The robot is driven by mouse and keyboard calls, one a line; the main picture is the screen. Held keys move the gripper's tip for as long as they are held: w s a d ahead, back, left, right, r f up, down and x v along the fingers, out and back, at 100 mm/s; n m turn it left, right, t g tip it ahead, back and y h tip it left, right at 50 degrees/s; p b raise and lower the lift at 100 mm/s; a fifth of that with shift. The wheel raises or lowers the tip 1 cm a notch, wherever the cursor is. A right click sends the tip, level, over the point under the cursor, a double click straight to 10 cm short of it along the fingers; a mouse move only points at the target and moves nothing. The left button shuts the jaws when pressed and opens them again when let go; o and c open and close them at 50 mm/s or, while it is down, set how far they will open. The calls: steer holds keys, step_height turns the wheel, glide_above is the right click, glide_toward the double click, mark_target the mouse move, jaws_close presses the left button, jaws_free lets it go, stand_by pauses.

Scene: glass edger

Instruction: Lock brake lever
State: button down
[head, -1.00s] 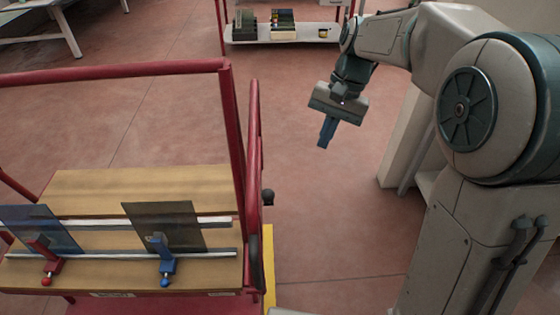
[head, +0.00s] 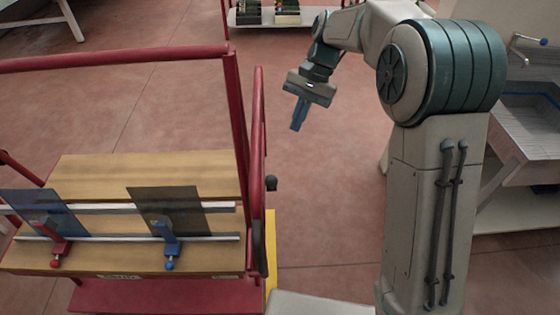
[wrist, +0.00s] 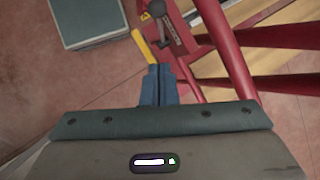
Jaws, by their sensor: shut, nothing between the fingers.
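The brake lever, with a dark ball knob (head: 271,183), sticks out from the right side of a red-framed cart (head: 232,120). In the wrist view its knob (wrist: 157,8) and dark arm show at the top, beyond my fingertips, beside a red plate on the cart frame. My gripper (head: 298,126) has blue fingers pointing down, above the floor to the right of the cart and apart from the lever. In the wrist view the fingers (wrist: 158,72) are together with nothing between them. The lever's lower part is hidden in the head view.
The cart carries a wooden board (head: 100,177) with two dark glass panes (head: 165,210) held by a red clamp (head: 55,240) and a blue clamp (head: 170,245). A yellow strip (head: 270,250) runs along the cart's right edge. A shelf (head: 270,17) stands behind.

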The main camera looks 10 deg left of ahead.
mark_target(271, 183)
steer(key=s+a+f+p, duration=0.1)
steer(key=s+a+f, duration=0.2)
steer(key=s+f, duration=0.3)
step_height(271, 183, down, 3)
steer(key=shift+s+r+p, duration=0.2)
steer(key=shift+s+p, duration=0.15)
steer(key=shift+s, duration=0.05)
steer(key=shift+a, duration=0.1)
